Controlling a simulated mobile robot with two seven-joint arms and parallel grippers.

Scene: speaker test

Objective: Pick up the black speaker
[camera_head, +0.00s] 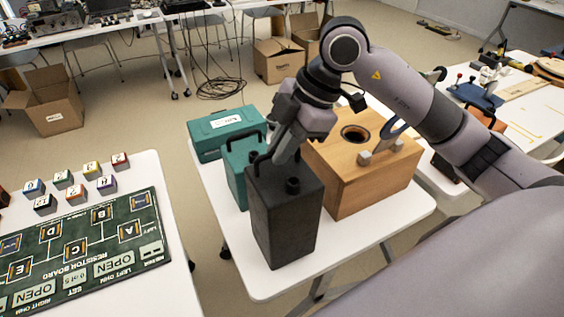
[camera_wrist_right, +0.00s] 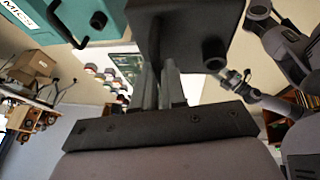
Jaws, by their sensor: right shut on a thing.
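The black speaker (camera_head: 285,215) is a tall dark box with a handle and a round knob on top. It stands upright at the front of the small white table (camera_head: 272,284), or just above it; I cannot tell whether it touches. My right gripper (camera_head: 272,160) comes down from above and is shut on the speaker's top handle. In the right wrist view the dark speaker (camera_wrist_right: 215,50) fills the top middle, and the gripper's fingers (camera_wrist_right: 163,85) reach to it.
A teal speaker (camera_head: 236,172) stands close behind the black one, with a teal case (camera_head: 213,128) farther back. A wooden box (camera_head: 350,185) with a round hole stands close at the right. A resistor board (camera_head: 85,250) and several small blocks lie on the left table.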

